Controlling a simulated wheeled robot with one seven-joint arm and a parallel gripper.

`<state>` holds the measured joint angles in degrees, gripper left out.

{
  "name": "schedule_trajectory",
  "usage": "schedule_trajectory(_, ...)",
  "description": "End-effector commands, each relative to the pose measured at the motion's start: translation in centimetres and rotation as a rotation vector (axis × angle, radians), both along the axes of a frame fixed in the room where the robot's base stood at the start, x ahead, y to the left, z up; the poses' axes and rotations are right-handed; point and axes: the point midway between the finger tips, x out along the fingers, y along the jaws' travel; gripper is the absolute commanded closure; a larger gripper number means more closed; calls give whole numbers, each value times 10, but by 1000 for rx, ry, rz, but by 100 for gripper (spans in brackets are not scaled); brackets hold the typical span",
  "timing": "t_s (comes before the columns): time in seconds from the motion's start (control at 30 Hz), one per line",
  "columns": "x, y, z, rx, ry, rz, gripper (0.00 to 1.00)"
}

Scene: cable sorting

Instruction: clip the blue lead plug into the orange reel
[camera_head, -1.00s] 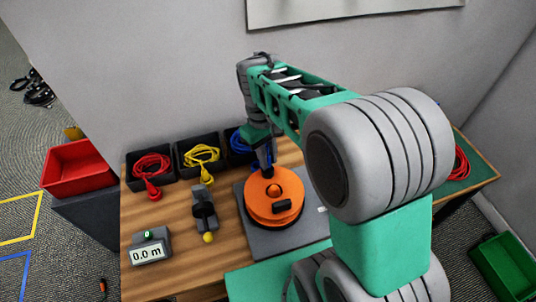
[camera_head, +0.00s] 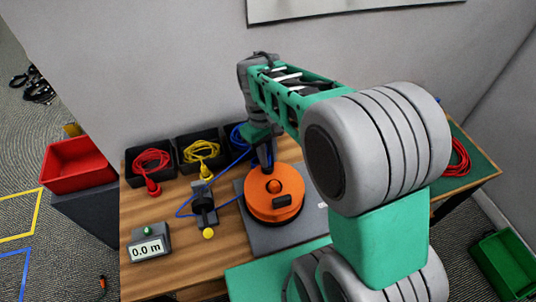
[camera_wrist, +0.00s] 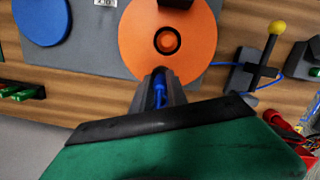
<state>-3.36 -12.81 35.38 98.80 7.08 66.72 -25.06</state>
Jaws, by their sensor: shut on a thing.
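My gripper (camera_wrist: 160,82) is shut on the blue lead plug (camera_wrist: 160,94), at the reel's rim on the side near the bins. Whether the plug touches the reel is not clear. The blue lead (camera_head: 225,204) runs from the back bin in a loop by the dark clamp-like guide (camera_head: 204,216) with its yellow knob (camera_head: 208,233). My fingers partly hide the plug, and my arm hides the right side of the plate.
Black bins hold a red lead (camera_head: 151,160), a yellow lead (camera_head: 201,150) and blue cable along the back. A meter (camera_head: 149,250) reading 0.0 m stands front left. Bare wood lies between meter and guide.

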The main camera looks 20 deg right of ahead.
Motion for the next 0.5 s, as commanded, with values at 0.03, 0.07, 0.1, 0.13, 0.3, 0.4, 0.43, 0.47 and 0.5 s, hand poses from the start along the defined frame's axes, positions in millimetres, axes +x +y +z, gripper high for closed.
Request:
schedule_trajectory(0.03, 0, 0, 0, 0, 0, 0, 100)
schedule_trajectory(0.07, 0, 0, 0, 0, 0, 0, 100)
schedule_trajectory(0.1, 0, 0, 0, 0, 0, 0, 100)
schedule_trajectory(0.13, 0, 0, 0, 0, 0, 0, 100)
schedule_trajectory(0.3, 0, 0, 0, 0, 0, 0, 76)
schedule_trajectory(0.4, 0, 0, 0, 0, 0, 0, 68)
schedule_trajectory(0.43, 0, 0, 0, 0, 0, 0, 65)
schedule_trajectory(0.47, 0, 0, 0, 0, 0, 0, 63)
schedule_trajectory(0.5, 0, 0, 0, 0, 0, 0, 60)
